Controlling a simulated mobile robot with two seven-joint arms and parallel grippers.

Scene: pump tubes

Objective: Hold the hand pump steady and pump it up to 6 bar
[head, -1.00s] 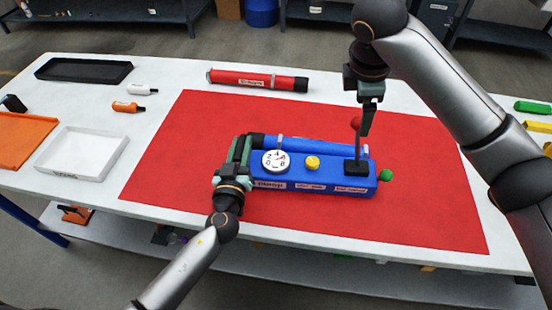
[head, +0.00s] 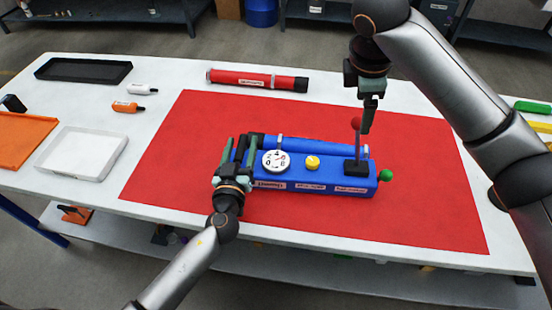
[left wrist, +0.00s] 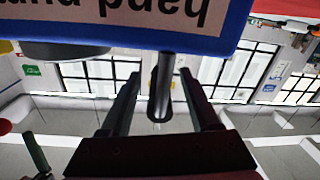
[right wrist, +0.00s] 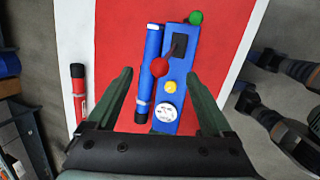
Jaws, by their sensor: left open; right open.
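The blue hand pump (head: 316,185) lies on the red mat (head: 420,215). It has a white round gauge (head: 275,161), a yellow knob (head: 312,162), an upright lever with a red ball (head: 356,124) and a green knob (head: 386,175) at its right end. The gauge reading is too small to tell. My left gripper (head: 238,149) is open at the pump's left end; its wrist view shows a dark bar (left wrist: 162,85) between the fingers. My right gripper (head: 366,119) is open above the lever's red ball, which shows below its open fingers in the right wrist view (right wrist: 160,67).
A red tube (head: 258,79) lies behind the mat. On the left are a black tray (head: 84,78), a white tray (head: 75,170), an orange tray (head: 22,155) and two small bottles (head: 128,107). The mat around the pump is clear.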

